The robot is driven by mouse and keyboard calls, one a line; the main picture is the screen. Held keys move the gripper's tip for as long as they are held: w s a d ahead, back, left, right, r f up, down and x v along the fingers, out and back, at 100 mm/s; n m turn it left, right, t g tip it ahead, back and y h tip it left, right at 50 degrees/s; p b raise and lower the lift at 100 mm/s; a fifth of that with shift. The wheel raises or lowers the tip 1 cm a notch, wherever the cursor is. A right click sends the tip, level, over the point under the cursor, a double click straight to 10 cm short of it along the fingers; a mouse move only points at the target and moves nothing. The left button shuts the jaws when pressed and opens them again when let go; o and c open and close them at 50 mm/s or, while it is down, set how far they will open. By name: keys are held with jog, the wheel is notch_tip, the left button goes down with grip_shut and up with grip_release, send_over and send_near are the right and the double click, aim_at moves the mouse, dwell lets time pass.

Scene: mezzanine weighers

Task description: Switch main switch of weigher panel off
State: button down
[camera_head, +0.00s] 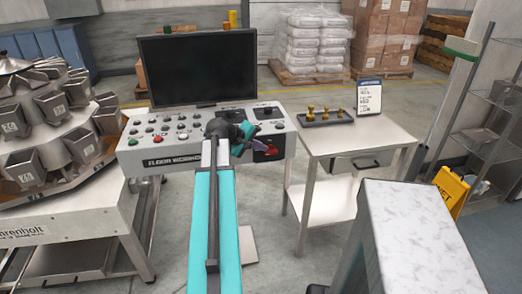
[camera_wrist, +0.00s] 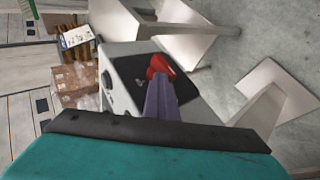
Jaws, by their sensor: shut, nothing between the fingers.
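The weigher panel (camera_head: 150,158) is a light grey console with several coloured buttons, below a dark monitor. Its main switch (camera_head: 271,153) is a red rotary handle on a black plate at the panel's lower right. In the wrist view the red switch (camera_wrist: 160,65) stands just beyond my fingertips, partly hidden by them. My gripper (camera_head: 263,147) is in front of the panel's right end, beside the red handle. Its purple fingers show in the wrist view (camera_wrist: 157,84), shut and empty. They overlap the handle in the picture; I cannot tell whether they touch it.
A side table (camera_head: 357,138) right of the panel holds a dark tray (camera_head: 325,120) with brass weights and a card stand (camera_head: 368,96). A multihead weigher (camera_head: 60,115) stands at left. A pale box-like surface (camera_head: 415,240) is at front right, with a yellow wet-floor sign (camera_head: 452,190) beyond.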

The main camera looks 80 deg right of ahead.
notch_tip(320, 180, up, 4)
jog(key=shift+r+p, duration=0.1)
jog(key=shift+p, duration=1.1)
jog(key=w+f+b+v, duration=0.1)
jog(key=b+v, duration=0.1)
jog(key=v, duration=0.7)
jog(key=shift+w+a, duration=0.35)
jog(key=shift+a, duration=0.2)
jog(key=shift+f, duration=0.1)
